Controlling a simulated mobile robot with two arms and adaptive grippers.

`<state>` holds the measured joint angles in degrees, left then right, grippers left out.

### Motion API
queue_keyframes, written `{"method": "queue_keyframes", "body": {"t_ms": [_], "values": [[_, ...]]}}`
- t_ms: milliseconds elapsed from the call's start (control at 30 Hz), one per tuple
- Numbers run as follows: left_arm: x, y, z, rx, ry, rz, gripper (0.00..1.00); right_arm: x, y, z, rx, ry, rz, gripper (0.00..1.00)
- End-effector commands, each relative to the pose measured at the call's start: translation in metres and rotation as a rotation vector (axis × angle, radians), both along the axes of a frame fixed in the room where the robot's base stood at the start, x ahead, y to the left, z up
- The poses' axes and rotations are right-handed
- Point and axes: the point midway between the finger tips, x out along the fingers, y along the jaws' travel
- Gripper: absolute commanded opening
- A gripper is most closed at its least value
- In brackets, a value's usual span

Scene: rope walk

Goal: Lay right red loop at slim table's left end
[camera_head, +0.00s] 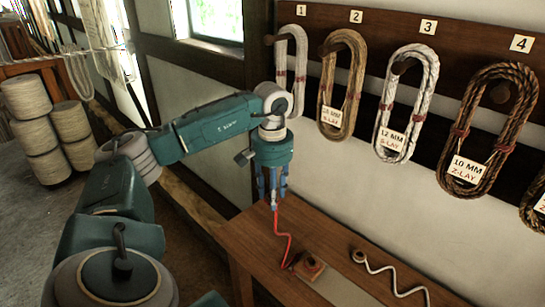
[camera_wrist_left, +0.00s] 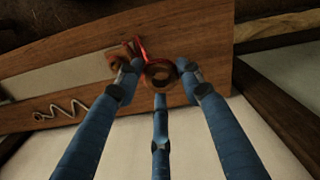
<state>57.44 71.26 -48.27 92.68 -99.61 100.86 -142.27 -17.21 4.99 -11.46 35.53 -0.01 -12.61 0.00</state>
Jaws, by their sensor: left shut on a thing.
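The red cord (camera_head: 283,235) hangs from my left gripper (camera_head: 273,203) and runs down to a small wooden block (camera_head: 308,267) on the slim wooden table (camera_head: 258,245). My left gripper is shut on the cord's upper end, above the table's left end. In the left wrist view, a round brown ring with a reddish edge (camera_wrist_left: 160,75) sits between the blue fingertips (camera_wrist_left: 158,82). The red cord (camera_wrist_left: 141,47) also shows there, beside the block (camera_wrist_left: 119,56). The fingers partly hide the held end. My right gripper is not in view.
A white wavy cord (camera_head: 395,278) with a wooden knob lies on the table to the right. Labelled rope coils (camera_head: 408,95) hang on the wall rail above. Stacked twine spools (camera_head: 40,135) stand at the far left. The table's left end looks clear.

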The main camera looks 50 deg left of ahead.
Motion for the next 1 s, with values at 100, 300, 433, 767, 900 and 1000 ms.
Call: {"method": "queue_keyframes", "body": {"t_ms": [100, 300, 433, 767, 900, 1000], "values": [[0.0, 0.0, -0.009, 0.0, 0.001, 0.0, 0.23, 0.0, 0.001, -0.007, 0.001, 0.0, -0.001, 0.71], [0.0, 0.0, -0.019, 0.001, 0.001, 0.0, 0.23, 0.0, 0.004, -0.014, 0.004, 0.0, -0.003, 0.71], [0.0, 0.0, -0.025, 0.001, 0.001, 0.0, 0.23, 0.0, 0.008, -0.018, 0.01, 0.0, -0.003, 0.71], [0.0, 0.0, -0.042, 0.001, 0.0, 0.0, 0.23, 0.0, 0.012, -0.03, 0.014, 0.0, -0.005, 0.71], [0.0, 0.0, -0.049, 0.0, 0.0, 0.0, 0.23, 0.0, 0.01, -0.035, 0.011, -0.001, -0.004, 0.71], [0.0, 0.0, -0.054, 0.001, 0.0, 0.0, 0.23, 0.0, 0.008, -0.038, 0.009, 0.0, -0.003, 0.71]]}}
